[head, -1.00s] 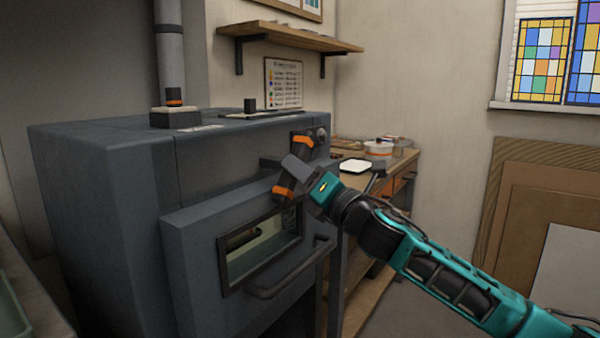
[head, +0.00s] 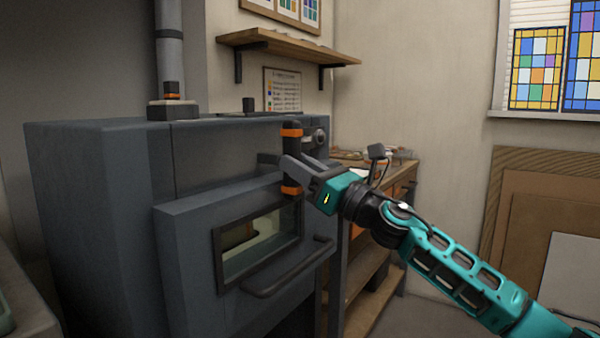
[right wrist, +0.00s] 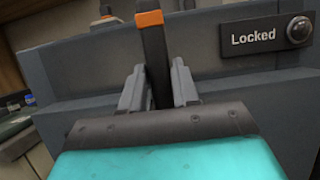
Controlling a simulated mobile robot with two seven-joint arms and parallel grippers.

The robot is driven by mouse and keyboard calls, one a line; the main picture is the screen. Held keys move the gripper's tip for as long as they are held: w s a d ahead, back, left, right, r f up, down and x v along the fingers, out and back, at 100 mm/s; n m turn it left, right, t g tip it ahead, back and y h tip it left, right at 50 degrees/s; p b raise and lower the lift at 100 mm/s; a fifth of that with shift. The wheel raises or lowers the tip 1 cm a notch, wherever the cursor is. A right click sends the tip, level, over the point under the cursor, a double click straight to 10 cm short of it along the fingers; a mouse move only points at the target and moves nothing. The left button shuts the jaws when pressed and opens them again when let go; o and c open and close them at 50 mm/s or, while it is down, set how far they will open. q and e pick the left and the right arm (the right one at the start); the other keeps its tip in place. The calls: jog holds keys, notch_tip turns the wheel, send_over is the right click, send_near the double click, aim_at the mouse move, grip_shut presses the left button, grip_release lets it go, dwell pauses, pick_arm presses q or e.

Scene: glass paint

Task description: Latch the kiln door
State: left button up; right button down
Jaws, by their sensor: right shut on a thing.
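The kiln (head: 100,180) is a dark grey box at the left of the head view. Its door (head: 188,250) has a window and a bar handle (head: 288,272). The black latch lever with orange bands (head: 292,145) stands nearly upright above the door's right end. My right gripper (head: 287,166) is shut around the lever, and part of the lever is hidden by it. In the right wrist view the lever (right wrist: 154,45) rises between both fingers. A plate (right wrist: 265,38) reading "Locked" is to its right, with a round grey lamp (right wrist: 299,30). My left gripper is not in view.
A wooden workbench (head: 385,240) stands just right of the kiln. A wall shelf (head: 285,42) hangs above it. Boards (head: 545,225) lean on the right wall.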

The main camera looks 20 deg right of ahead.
jog(key=shift+r, duration=0.1)
dwell(0.3)
jog(key=c, duration=0.9)
grip_release()
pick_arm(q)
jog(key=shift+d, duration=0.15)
pick_arm(e)
jog(key=shift+s+d, duration=0.1)
pick_arm(q)
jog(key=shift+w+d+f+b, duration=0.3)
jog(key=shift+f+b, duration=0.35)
jog(key=shift+b, duration=0.7)
pick_arm(e)
jog(key=shift+v, duration=6.35)
